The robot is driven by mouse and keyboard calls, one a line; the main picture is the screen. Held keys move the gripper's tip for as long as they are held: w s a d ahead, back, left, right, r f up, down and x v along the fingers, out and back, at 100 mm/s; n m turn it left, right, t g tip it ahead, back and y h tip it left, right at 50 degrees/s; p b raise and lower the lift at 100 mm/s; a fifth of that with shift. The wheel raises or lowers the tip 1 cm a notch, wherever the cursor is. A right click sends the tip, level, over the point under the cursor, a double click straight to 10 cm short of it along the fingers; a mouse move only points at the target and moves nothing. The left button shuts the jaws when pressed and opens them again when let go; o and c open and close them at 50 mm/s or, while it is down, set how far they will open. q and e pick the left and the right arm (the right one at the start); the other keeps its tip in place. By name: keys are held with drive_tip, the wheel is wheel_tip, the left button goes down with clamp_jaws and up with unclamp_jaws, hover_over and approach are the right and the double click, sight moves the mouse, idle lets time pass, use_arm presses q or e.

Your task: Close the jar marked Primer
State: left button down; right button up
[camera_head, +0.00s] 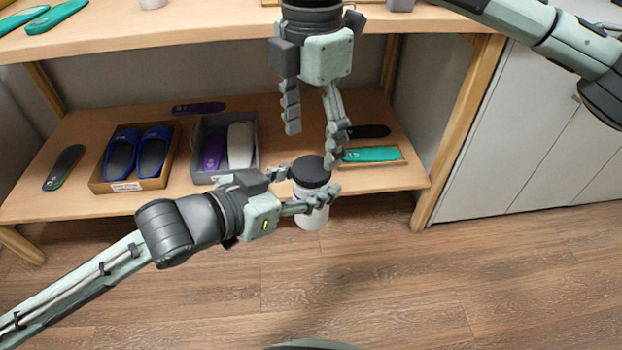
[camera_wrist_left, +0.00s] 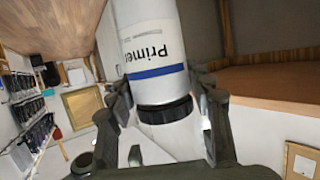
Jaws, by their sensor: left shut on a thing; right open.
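The white jar (camera_head: 311,218) has a black lid (camera_head: 311,170) on top in the head view. The left wrist view shows the word Primer and a blue stripe on the jar (camera_wrist_left: 152,48), with a black band beside the stripe. My left gripper (camera_head: 306,189) is shut around the jar just below the lid and holds it upright in front of the lower shelf. My right gripper (camera_head: 312,147) points down above the lid, fingers apart and empty. Its right fingertip overlaps the lid's edge in the picture; I cannot tell whether they touch. How tightly the lid sits is not visible.
The lower shelf (camera_head: 82,208) holds a box of blue slippers (camera_head: 138,158), a grey bin (camera_head: 224,145) with insoles and a green insole (camera_head: 371,154). The upper shelf edge (camera_head: 180,38) runs behind my right gripper. White cabinets (camera_head: 530,130) stand at right. Floor in front is clear.

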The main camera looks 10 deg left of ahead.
sight(312, 167)
wheel_tip(312, 167, up, 4)
drive_tip(key=n, duration=0.3)
drive_tip(key=shift+f, duration=0.25)
drive_tip(key=shift+f, duration=0.1)
drive_tip(key=shift+f, duration=3.95)
drive_tip(key=c, duration=1.2)
drive_tip(key=m, duration=0.3)
